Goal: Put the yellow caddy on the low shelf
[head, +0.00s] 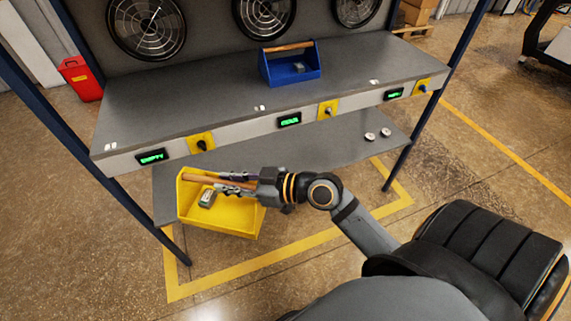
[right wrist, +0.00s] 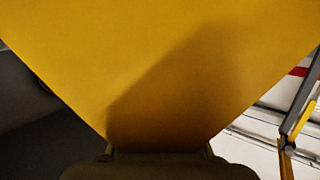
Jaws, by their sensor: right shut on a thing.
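The yellow caddy (head: 235,218) has a wooden handle (head: 200,180) and carries a small grey item (head: 207,198). It hangs at the left front of the low shelf (head: 290,143), overlapping the shelf's front edge in the head view; I cannot tell whether it touches the shelf. My right gripper (head: 232,182) is shut on the caddy's handle, reaching in from the right. In the right wrist view the yellow caddy (right wrist: 165,60) fills most of the picture, and the fingertips are hidden. My left gripper is not in view.
A blue caddy (head: 291,72) stands on the upper worktop (head: 190,108), above the low shelf. Two small white round items (head: 377,135) lie at the low shelf's right end. Blue posts (head: 415,130) frame the bench. The low shelf's middle is clear.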

